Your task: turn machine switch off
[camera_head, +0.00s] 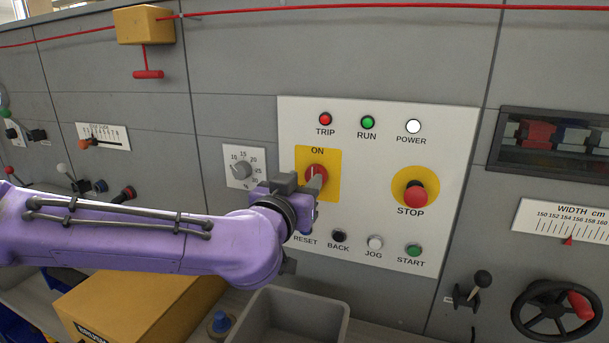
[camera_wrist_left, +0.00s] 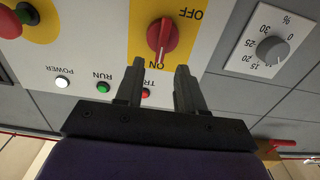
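The machine switch is a red rotary knob (camera_head: 316,172) on a yellow plate (camera_head: 330,156) of the white control panel. Its white pointer line is toward ON at the top. The knob (camera_wrist_left: 162,36) also shows upside down in the left wrist view, with ON and OFF legible. My left gripper (camera_head: 303,184) is in front of the plate's lower left and partly covers the knob and the lower label in the head view. In the wrist view the left gripper (camera_wrist_left: 158,70) is open, its fingers apart and empty, with the knob just beyond the tips. My right gripper is not in view.
A red STOP button (camera_head: 415,195) is right of the switch. START (camera_head: 413,250), JOG (camera_head: 375,243) and BACK (camera_head: 339,236) buttons are below. A grey percent dial (camera_head: 242,170) is close on the left. A grey bin (camera_head: 262,316) and a cardboard box (camera_head: 140,306) stand below.

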